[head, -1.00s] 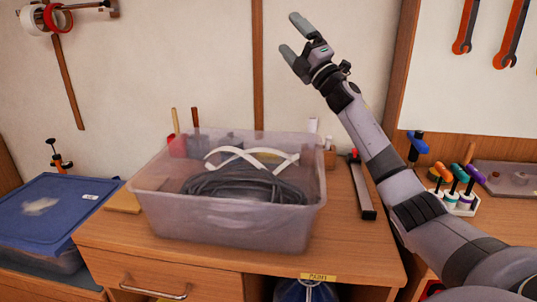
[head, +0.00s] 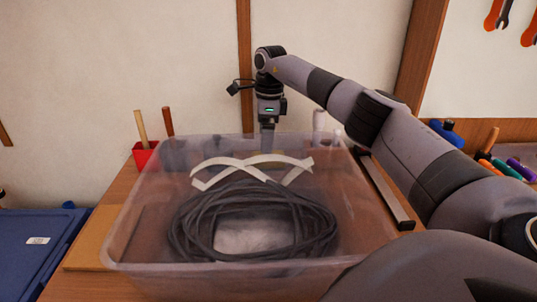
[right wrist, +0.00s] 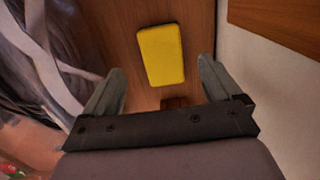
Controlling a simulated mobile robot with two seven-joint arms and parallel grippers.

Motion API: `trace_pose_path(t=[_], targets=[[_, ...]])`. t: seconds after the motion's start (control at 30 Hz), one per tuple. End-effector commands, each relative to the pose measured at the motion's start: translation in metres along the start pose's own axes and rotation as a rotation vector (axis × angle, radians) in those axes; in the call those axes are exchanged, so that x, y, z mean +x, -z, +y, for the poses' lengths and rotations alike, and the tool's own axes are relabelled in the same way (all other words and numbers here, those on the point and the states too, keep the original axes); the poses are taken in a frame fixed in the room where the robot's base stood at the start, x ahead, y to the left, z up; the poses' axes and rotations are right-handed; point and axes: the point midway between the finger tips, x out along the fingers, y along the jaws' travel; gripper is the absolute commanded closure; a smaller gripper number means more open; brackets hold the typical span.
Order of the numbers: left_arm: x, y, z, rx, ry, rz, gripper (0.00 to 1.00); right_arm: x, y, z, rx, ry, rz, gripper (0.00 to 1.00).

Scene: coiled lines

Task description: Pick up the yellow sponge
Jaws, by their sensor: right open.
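The yellow sponge (right wrist: 161,55) lies flat on the wooden bench top in the right wrist view, just ahead of my right gripper and framed between its two fingers. My right gripper (right wrist: 161,72) is open and empty. In the head view my right gripper (head: 268,138) points down behind the far wall of the clear plastic bin (head: 118,255). My left gripper is not in view.
The bin holds coiled dark cable (head: 190,225) and crossed white straps (head: 250,160). A red holder (head: 145,155) with wooden handles stands behind it on the left. A dark bar (head: 385,190) lies to its right. The wall is close behind my gripper.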

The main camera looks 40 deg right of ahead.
Motion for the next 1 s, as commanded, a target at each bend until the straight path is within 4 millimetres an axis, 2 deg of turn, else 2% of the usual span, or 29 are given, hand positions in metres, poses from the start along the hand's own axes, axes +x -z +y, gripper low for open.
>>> trace_pose_path(t=[0.17,0.7,0.97,1.0], targets=[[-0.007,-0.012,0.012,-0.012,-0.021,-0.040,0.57,0.001,0.002,0.004,-0.004,-0.004,0.065,0.08],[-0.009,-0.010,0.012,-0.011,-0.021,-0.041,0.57,0.066,0.009,0.001,-0.005,-0.005,0.066,0.08],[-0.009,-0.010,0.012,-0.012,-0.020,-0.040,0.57,0.068,0.009,0.000,-0.005,-0.002,0.063,0.08],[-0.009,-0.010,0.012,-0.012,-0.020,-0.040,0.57,0.068,0.009,0.000,-0.005,-0.002,0.063,0.18]])
